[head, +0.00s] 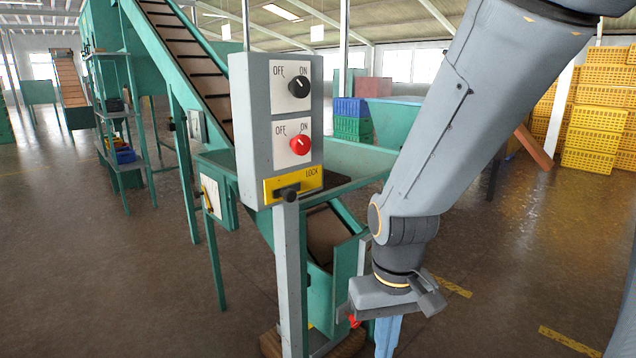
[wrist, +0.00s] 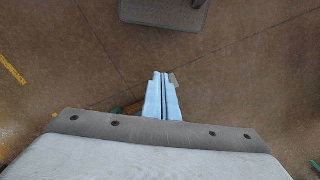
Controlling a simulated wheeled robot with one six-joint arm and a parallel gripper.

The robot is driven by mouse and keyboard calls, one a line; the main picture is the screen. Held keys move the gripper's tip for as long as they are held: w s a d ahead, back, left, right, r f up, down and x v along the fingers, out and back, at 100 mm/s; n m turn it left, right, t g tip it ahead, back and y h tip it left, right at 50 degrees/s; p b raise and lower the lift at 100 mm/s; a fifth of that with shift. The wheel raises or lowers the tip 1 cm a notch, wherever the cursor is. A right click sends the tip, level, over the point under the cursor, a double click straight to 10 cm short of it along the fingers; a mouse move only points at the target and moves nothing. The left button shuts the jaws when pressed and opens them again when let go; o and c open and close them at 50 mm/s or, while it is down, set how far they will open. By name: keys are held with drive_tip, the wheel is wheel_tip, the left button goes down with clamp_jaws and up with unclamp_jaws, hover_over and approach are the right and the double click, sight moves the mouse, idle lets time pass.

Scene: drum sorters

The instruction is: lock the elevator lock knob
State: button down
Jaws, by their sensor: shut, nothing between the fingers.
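The lock knob (head: 288,194) is a black handle on a yellow plate marked LOCK (head: 309,180), at the bottom of a grey control box (head: 250,130) in the head view. Above it on the box are a black OFF/ON knob (head: 299,87) and a red OFF/ON knob (head: 300,145). My gripper (head: 386,338) hangs to the right of and below the box, pointing down, apart from the lock knob. Its light blue fingers are together and empty; the wrist view shows them (wrist: 163,96) over bare floor. The lock knob does not show in the wrist view.
A grey post (head: 290,270) carries the control box. A green conveyor (head: 185,60) rises behind it, and a green chute (head: 345,270) stands close to my gripper. Yellow crates (head: 600,110) are stacked at the far right. Open floor (head: 100,270) lies at the left.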

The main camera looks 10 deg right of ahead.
drive_tip(key=shift+w+d, duration=0.25)
drive_tip(key=shift+w, duration=0.15)
drive_tip(key=w+a+r+n+t+p, duration=0.2)
drive_tip(key=a+r, duration=0.4)
drive_tip(key=r, duration=0.3)
drive_tip(key=w+a+r+n+t+h+p, duration=0.1)
drive_tip(key=w+a+r+n+t+p, duration=0.1)
drive_tip(key=w+a+r, duration=0.5)
drive_tip(key=w+a+r+n+t+p, duration=0.2)
drive_tip(key=w+a+r+t+p, duration=0.1)
drive_tip(key=a+r, duration=0.4)
wheel_tip(320, 180, up, 4)
drive_tip(key=shift+w+f+n+t+p, duration=0.1)
drive_tip(key=shift+w+n+t+p, duration=0.25)
drive_tip(key=shift+w+p, duration=0.6)
